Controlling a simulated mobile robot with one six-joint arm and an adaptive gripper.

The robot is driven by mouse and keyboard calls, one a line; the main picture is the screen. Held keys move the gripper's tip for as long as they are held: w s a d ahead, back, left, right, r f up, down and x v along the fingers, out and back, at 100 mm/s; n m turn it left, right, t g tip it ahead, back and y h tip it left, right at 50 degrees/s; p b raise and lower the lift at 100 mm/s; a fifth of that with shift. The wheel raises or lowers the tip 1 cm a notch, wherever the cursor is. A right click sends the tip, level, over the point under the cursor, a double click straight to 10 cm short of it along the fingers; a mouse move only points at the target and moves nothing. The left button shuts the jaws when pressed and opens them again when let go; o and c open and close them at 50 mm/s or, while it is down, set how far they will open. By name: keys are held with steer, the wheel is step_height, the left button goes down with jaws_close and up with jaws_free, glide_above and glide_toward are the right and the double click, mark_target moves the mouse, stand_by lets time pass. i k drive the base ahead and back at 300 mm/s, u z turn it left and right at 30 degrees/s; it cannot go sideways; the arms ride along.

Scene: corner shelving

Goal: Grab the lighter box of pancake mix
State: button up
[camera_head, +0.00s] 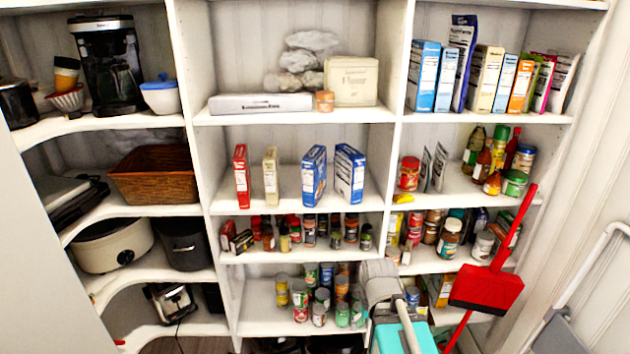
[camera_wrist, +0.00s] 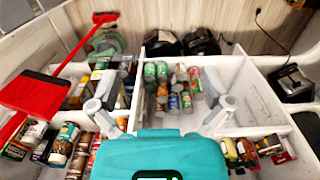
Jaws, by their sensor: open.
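Several upright boxes stand apart on the middle shelf in the head view: a red box (camera_head: 242,176), a cream box (camera_head: 271,175) and two blue-and-white boxes, one (camera_head: 314,171) left of the other (camera_head: 350,173). The print is too small to read, so I cannot tell which are pancake mix; the cream one is the palest. My gripper (camera_wrist: 162,103) is open and empty in the wrist view, its grey fingers spread wide with shelf cans visible beyond them. In the head view my teal and grey arm end is at the lower middle, below and right of these boxes.
Jars and spice bottles (camera_head: 309,230) fill the shelf below, and cans (camera_head: 300,305) the one under that. More boxes (camera_head: 485,78) stand upper right. A red dustpan (camera_head: 487,290) is at the right. White dividers (camera_head: 390,100) separate the bays.

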mark_target(314, 163)
steer(key=k, duration=1.35)
steer(key=z, duration=0.45)
steer(key=i, duration=1.95)
